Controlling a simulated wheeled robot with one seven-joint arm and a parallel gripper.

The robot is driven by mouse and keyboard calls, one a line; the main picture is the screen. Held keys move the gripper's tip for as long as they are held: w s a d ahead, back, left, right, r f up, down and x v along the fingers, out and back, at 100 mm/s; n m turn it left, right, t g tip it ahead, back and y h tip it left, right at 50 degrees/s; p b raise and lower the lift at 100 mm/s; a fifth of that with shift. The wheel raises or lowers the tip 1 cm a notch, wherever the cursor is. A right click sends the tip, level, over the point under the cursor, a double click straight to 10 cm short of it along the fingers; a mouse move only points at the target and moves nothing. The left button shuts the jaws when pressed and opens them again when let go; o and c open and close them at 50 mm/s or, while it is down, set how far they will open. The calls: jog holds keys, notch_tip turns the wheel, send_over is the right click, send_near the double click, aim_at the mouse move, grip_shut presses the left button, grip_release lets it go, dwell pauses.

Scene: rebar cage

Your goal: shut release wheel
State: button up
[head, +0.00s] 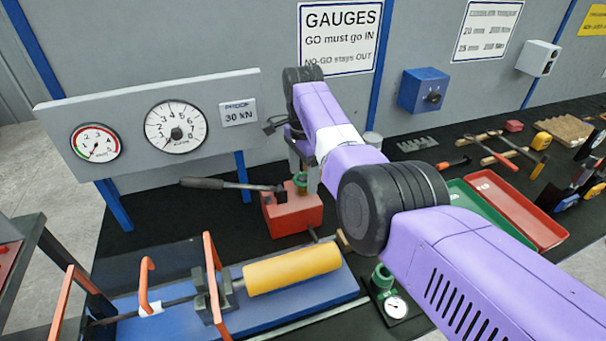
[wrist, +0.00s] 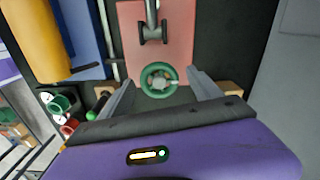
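The green release wheel (head: 300,180) sits on top of the red pump block (head: 292,213). In the wrist view, the round wheel (wrist: 158,79) shows spokes and lies on the near end of the red block (wrist: 175,22). My gripper (wrist: 160,84) is open and empty, pointing down, with its grey fingers apart on the left and right of the wheel in the picture. I see no finger touching the wheel, and I cannot tell the exact height gap. In the head view, my gripper (head: 304,168) is right at the wheel and partly hides it.
A pump lever (head: 225,185) sticks out left from the block. A blue bed with a yellow cylinder (head: 292,269) and orange bars lies in front. A green fitting with a gauge (head: 394,302) stands near my arm. Dials (head: 176,127) are behind; trays (head: 515,210) lie right.

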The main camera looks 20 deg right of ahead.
aim_at(303, 178)
jog(key=shift+r+b, duration=0.7)
jog(key=shift+r, duration=3.2)
